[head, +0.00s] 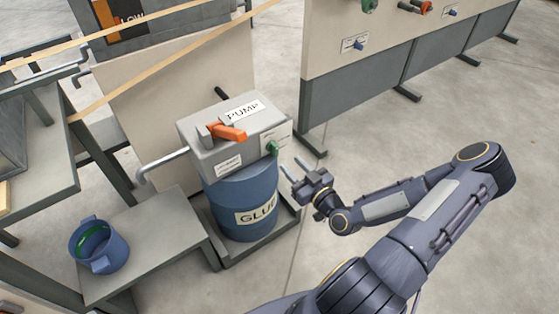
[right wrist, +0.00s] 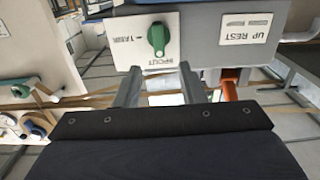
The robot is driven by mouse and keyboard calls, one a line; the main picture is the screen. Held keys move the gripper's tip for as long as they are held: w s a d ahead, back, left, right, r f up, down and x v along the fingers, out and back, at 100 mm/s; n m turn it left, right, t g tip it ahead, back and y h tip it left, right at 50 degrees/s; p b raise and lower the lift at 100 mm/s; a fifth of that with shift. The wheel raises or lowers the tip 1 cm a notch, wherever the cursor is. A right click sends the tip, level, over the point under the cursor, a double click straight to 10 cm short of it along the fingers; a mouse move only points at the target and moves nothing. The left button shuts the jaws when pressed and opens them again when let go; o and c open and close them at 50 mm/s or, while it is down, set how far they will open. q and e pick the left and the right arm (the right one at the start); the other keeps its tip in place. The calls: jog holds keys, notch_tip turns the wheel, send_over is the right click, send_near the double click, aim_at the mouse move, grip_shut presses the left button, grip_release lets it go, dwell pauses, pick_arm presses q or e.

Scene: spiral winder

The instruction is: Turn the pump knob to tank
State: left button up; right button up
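The pump (head: 205,155) is a grey box on top of a blue glue drum (head: 240,200). Its green pump knob (head: 272,148) sits on a white label plate on the side facing my right gripper. In the right wrist view the knob (right wrist: 157,38) stands with its long axis up and down the picture; the word TANK (right wrist: 127,40) is on the plate to its left, and another word is below it. My right gripper (head: 291,167) is open and empty, its fingers pointing at the knob, apart from it. My left gripper is not in view.
An orange lever (head: 227,132) is on the pump's top; an UP REST plate (right wrist: 246,29) is beside the knob plate. A blue bucket (head: 99,247) stands on a grey stand (head: 165,240) at left. A panel (head: 400,50) stands behind. The floor right of the drum is clear.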

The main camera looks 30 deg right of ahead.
aim_at(277, 150)
jog(key=w, duration=0.7)
jog(key=shift+w+a+b, duration=0.25)
jog(key=shift+b, duration=0.1)
grip_shut()
